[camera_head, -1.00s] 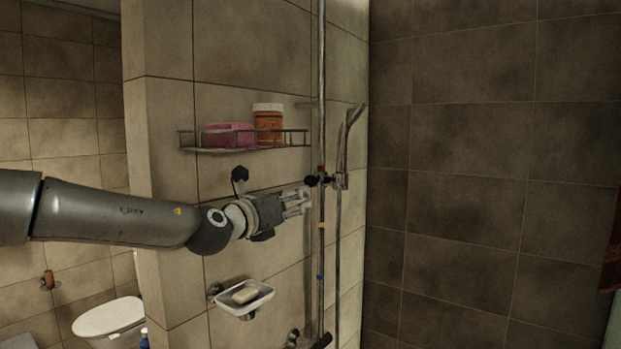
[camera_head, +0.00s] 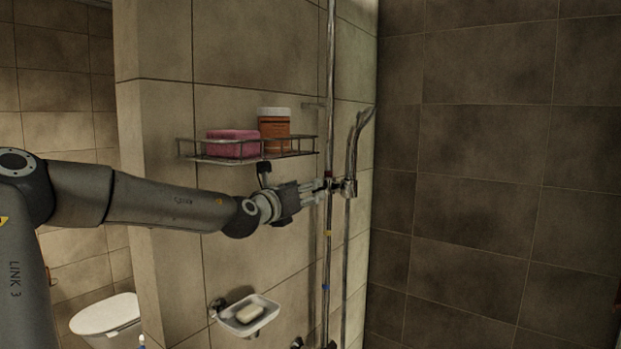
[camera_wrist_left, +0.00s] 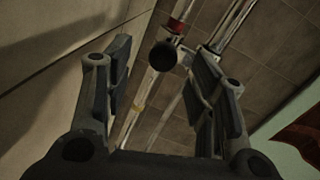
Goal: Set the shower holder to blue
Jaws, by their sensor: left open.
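The shower holder (camera_head: 347,187) is a chrome clamp on the vertical rail (camera_head: 328,262), with a dark round knob that shows in the wrist view (camera_wrist_left: 163,55). The holder sits at the rail's red mark (camera_head: 327,174). A yellow mark (camera_head: 327,233) and then the blue mark (camera_head: 325,287) lie lower on the rail. The hand shower (camera_head: 356,138) stands in the holder. My left gripper (camera_head: 318,193) is open just left of the holder. In the wrist view its fingers (camera_wrist_left: 160,78) stand apart, with the knob between and beyond them. My right gripper is not in view.
A wire shelf (camera_head: 215,158) with a pink box (camera_head: 233,143) and an orange jar (camera_head: 274,130) is just above my left gripper. A soap dish (camera_head: 240,327) is on the wall below. The dark tiled wall to the right is clear.

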